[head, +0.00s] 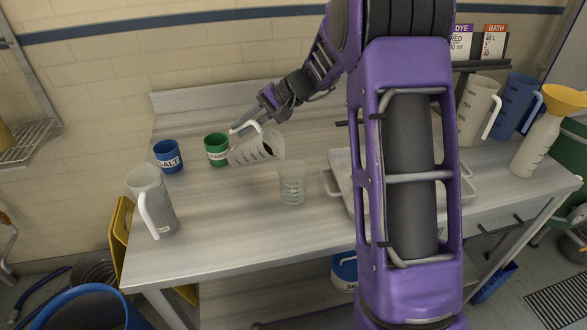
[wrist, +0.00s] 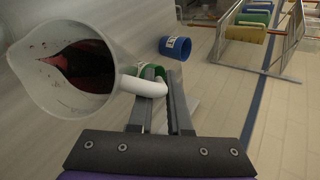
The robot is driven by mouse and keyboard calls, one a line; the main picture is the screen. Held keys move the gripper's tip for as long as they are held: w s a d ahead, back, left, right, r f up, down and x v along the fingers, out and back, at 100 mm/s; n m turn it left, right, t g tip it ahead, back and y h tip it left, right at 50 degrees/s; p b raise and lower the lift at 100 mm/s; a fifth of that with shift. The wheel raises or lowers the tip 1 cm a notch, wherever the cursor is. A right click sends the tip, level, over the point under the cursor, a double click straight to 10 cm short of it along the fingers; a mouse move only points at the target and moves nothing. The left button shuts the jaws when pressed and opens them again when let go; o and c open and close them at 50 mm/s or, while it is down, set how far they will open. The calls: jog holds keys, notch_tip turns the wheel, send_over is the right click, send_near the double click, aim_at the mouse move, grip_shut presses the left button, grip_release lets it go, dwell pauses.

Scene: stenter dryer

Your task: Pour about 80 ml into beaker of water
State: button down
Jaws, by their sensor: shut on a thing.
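My gripper (head: 262,112) is shut on the handle of a white measuring jug (head: 248,149). The jug is tilted with its mouth toward the right, above the bench. In the wrist view the jug (wrist: 40,88) holds dark red liquid (wrist: 88,66), with red specks on its inner wall. The gripper's fingers (wrist: 158,110) close on the white handle. A clear glass beaker (head: 292,187) stands upright on the bench, below and to the right of the jug's mouth. No stream shows between them. The beaker's content is hard to make out.
A blue SALT cup (head: 168,156) and a green cup (head: 216,149) stand left of the jug. Another white jug (head: 152,200) stands at the front left. A tray (head: 340,180) lies right of the beaker, partly hidden by my arm.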

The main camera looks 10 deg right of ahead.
jog(key=shift+s+d+r+t+y+b, duration=0.2)
jog(key=shift+r+t+y+b, duration=0.15)
jog(key=shift+b, duration=0.2)
jog(key=shift+s+d+r+t+y+b, duration=0.15)
jog(key=shift+r+t+y+b, duration=0.15)
jog(key=shift+b, duration=0.2)
jog(key=shift+s+d+r+n+y+b, duration=0.15)
jog(key=shift+r+n+y+b, duration=0.15)
jog(key=shift+r+b, duration=0.15)
jog(key=shift+s+d+r+t+y+b, duration=0.45)
jog(key=shift+r+y+b, duration=0.15)
jog(key=shift+b, duration=0.7)
dwell(1.1)
